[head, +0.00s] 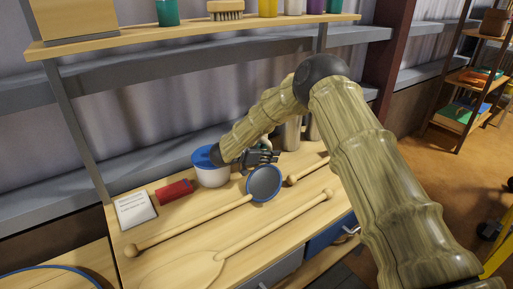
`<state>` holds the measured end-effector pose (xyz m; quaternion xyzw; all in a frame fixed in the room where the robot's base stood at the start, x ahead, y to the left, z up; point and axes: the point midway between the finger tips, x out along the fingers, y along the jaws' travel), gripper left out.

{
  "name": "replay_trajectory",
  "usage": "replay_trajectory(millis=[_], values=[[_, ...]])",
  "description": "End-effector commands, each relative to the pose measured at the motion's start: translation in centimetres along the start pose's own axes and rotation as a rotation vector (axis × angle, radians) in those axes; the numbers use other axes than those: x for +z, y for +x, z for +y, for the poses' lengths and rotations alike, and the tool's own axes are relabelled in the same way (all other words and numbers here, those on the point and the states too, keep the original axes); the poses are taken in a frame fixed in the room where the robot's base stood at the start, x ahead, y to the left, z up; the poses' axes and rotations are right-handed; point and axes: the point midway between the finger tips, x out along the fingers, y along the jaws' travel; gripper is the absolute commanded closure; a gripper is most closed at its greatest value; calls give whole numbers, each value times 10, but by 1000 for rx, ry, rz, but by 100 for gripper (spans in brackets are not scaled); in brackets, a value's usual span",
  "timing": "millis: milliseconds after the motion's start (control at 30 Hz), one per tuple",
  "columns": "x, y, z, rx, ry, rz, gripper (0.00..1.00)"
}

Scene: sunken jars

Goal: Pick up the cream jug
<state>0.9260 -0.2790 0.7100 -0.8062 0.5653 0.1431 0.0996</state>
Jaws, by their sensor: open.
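A white, cream-toned rounded vessel with a blue top (211,178) stands on the wooden bench, left of my gripper; no handle or spout shows, and I cannot tell surely if it is the cream jug. My gripper (265,156) is open, low over the back of the bench, to the right of this vessel. Its fingers are small and dark in the head view, and nothing shows held between them. Grey-beige cylindrical vessels (292,135) stand just behind and right of the gripper, partly hidden by my arm.
A ladle with a dark round bowl (264,183) and a long wooden spoon (185,268) lie in front. A red cylinder (174,191) and a white card (134,209) lie left. A wooden shelf (190,33) with bottles and a brush runs above.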

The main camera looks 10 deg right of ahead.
Motion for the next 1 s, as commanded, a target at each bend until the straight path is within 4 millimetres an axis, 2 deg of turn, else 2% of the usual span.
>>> replay_trajectory(millis=[233,267,467,500,1000], values=[[0,3,0,0,0,0,57],[0,3,0,0,0,0,61],[0,3,0,0,0,0,98],[0,2,0,0,0,0,100],[-2,2,-1,-1,3,1,100]])
